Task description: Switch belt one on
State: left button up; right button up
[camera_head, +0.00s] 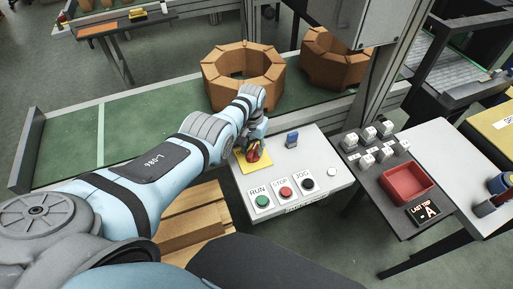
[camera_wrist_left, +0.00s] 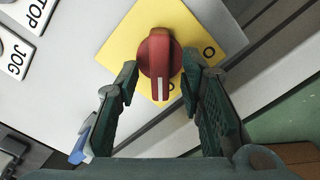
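A red rotary knob (camera_head: 254,154) sits on a yellow plate (camera_head: 241,162) on the light grey control box (camera_head: 322,160). In the left wrist view the knob (camera_wrist_left: 159,55) has a white pointer line toward the bottom of the picture. A black ring mark shows on the yellow plate (camera_wrist_left: 205,32) to the knob's right. My left gripper (camera_head: 257,141) is at the knob; in the wrist view its fingers (camera_wrist_left: 160,62) stand apart, one on each side of it. Narrow gaps seem to remain; contact is unclear. My right gripper is not in view.
Green RUN (camera_head: 262,201), red STOP (camera_head: 285,193) and black JOG (camera_head: 308,184) buttons line the box's front. A blue switch (camera_head: 291,139) stands behind them. Brick rings (camera_head: 243,78) sit on the green belt (camera_head: 140,130). A red tray (camera_head: 406,183) is at the right.

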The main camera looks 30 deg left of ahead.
aim_at(253, 149)
pick_arm(q)
notch_tip(253, 149, up, 12)
dwell(0.4)
dwell(0.3)
